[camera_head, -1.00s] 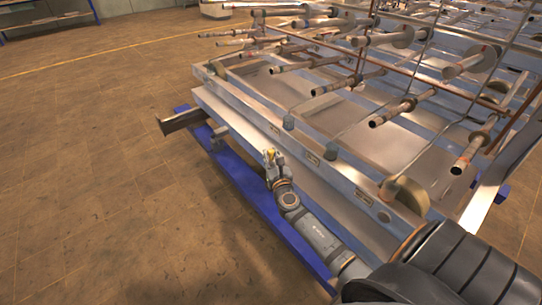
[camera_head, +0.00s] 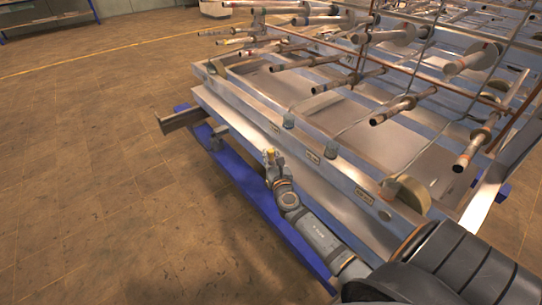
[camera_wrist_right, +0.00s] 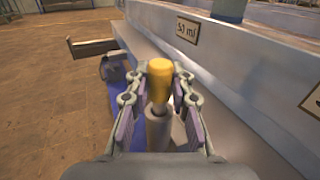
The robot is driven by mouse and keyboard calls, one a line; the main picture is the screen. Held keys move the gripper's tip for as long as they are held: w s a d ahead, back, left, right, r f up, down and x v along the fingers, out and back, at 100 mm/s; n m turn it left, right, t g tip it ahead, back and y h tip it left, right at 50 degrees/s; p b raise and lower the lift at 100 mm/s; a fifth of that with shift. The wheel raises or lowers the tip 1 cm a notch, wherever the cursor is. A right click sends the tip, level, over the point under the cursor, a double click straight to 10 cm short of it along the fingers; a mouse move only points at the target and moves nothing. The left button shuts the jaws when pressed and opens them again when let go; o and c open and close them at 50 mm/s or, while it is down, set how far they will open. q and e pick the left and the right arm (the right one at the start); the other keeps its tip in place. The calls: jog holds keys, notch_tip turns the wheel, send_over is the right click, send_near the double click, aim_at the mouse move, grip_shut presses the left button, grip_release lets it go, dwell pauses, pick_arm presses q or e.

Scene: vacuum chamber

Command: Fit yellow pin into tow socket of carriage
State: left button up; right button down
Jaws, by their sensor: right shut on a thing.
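My right gripper (camera_head: 270,158) is shut on the yellow pin (camera_head: 268,153), beside the carriage's near side and above its blue rail. In the right wrist view, the yellow pin (camera_wrist_right: 159,78) stands between the fingers (camera_wrist_right: 158,92), yellow head up, with a grey shaft below it. The carriage (camera_head: 300,160) is a large metal frame. A dark bar (camera_head: 182,119) juts from its left end, and a small grey fitting (camera_head: 218,133) sits near it. I cannot tell which part is the tow socket. The pin is apart from both parts. My left gripper is not in view.
Several metal pipes (camera_head: 405,110) stick out above the carriage deck. The blue rail (camera_head: 240,180) runs along its near side. The tiled floor (camera_head: 90,200) to the left is clear. A labelled side beam (camera_wrist_right: 230,50) rises close to the right of my gripper.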

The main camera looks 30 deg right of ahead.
jog(key=shift+f+b, duration=0.95)
jog(key=shift+f, duration=0.2)
jog(key=c, duration=1.1)
grip_release()
jog(key=shift+s, duration=0.1)
jog(key=v, duration=1.2)
jog(key=shift+r, duration=0.1)
